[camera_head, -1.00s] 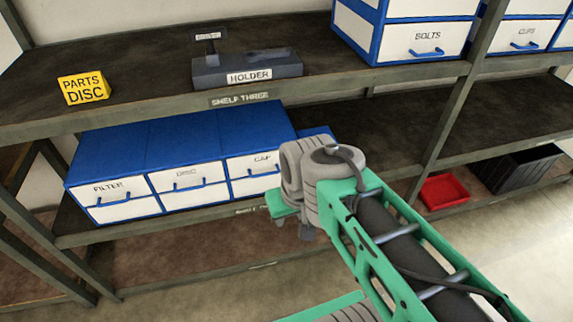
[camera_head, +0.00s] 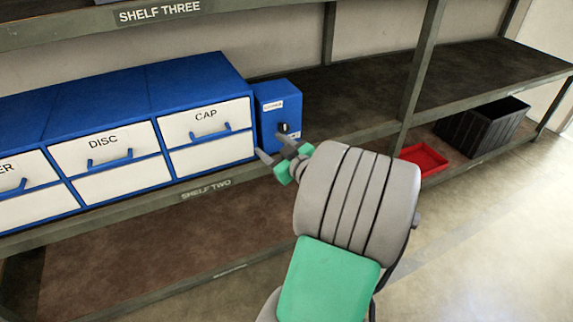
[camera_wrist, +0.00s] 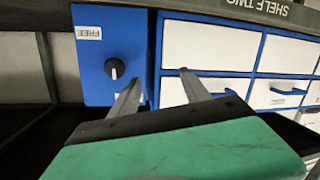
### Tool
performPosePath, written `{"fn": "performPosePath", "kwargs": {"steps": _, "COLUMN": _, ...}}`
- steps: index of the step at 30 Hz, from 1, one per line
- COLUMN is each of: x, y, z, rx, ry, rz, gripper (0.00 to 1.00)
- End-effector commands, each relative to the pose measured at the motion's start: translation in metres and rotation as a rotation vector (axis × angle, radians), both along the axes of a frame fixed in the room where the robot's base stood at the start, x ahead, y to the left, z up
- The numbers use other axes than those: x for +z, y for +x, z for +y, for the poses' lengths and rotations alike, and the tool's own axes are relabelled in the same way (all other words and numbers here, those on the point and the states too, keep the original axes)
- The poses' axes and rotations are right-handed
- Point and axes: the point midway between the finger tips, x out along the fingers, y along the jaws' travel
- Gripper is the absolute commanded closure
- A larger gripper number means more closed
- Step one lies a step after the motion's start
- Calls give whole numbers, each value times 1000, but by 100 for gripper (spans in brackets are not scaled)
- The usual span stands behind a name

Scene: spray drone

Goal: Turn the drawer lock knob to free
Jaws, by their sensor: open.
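The dark round lock knob (camera_head: 283,127) is on the front of a small blue box (camera_head: 266,112) beside the CAP drawer. In the wrist view, which looks upside down, the knob (camera_wrist: 115,68) has a white mark at its lower side, on the side away from the FREE label (camera_wrist: 88,32). My gripper (camera_head: 273,147) is open and empty, just in front of the box and near the knob. In the wrist view my gripper (camera_wrist: 160,75) has one finger just beside the knob and the other towards the white drawers. The knob is not between the fingers.
The blue-and-white drawer cabinet (camera_head: 148,75) with the DISC and CAP drawers stands left of the box on shelf two. The shelf to the right is bare. A metal post (camera_head: 418,75), a red tray (camera_head: 424,159) and a black crate (camera_head: 485,126) are further right.

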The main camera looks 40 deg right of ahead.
Motion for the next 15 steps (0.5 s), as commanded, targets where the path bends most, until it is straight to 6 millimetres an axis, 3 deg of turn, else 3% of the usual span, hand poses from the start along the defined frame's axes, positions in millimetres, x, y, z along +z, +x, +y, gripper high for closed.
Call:
{"fn": "performPosePath", "kwargs": {"steps": 1, "x": -22, "y": -14, "z": -27, "rx": -66, "ry": -16, "rz": -56, "gripper": 45}}
{"fn": "performPosePath", "kwargs": {"steps": 3, "x": -21, "y": -29, "z": -50, "rx": -130, "ry": -42, "rz": -117, "gripper": 45}}
{"fn": "performPosePath", "kwargs": {"steps": 6, "x": -15, "y": -36, "z": -65, "rx": -168, "ry": -60, "rz": -153, "gripper": 45}}
{"fn": "performPosePath", "kwargs": {"steps": 15, "x": -12, "y": 14, "z": -78, "rx": -166, "ry": -62, "rz": -154, "gripper": 45}}
